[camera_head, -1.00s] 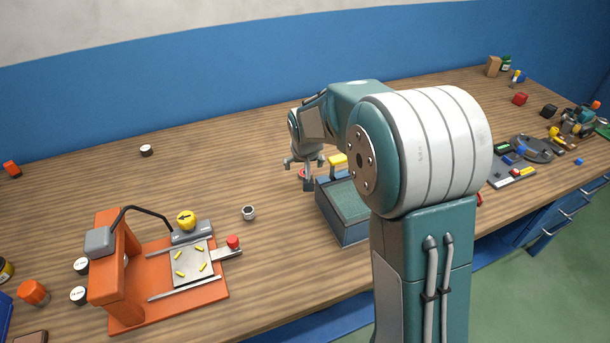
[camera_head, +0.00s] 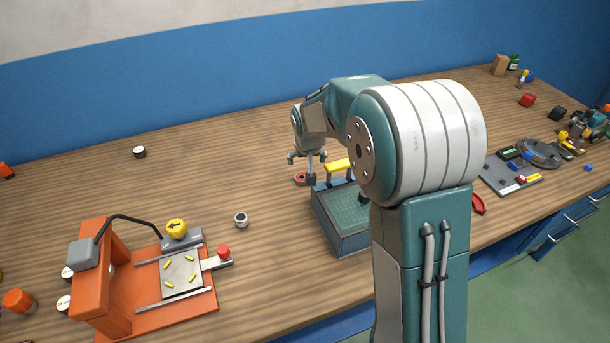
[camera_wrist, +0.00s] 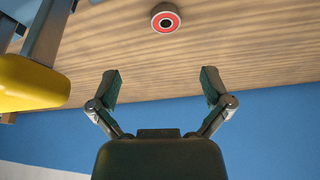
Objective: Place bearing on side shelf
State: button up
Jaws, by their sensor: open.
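A round bearing with a red ring and dark centre (camera_wrist: 165,18) lies on the wooden bench at the top of the wrist view. It also shows in the head view as a small red ring (camera_head: 300,179), just below and left of my gripper's fingers. My gripper (camera_wrist: 162,85) is open and empty, with its two fingers spread apart in the wrist view. In the head view my gripper (camera_head: 308,164) hangs near the bearing, apparently above the bench; the exact gap is unclear. I cannot identify a side shelf.
An open blue-grey toolbox (camera_head: 340,243) with a yellow handle (camera_head: 338,166) stands right beside the bearing. An orange fixture (camera_head: 92,285) is at left, with a metallic ring (camera_head: 241,220) nearby. Several parts and tools lie far right.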

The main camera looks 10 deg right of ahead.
aim_at(302, 176)
jog(key=x, duration=0.5)
jog(key=shift+s+a, duration=0.15)
jog(key=shift+a, duration=0.1)
jog(key=x, duration=0.5)
jog(key=shift+w+a+f, duration=0.15)
jog(key=shift+w+f, duration=0.1)
jog(key=shift+f, duration=0.1)
jog(key=c, duration=1.4)
jog(key=shift+o, duration=0.2)
jog(key=shift+r, duration=0.1)
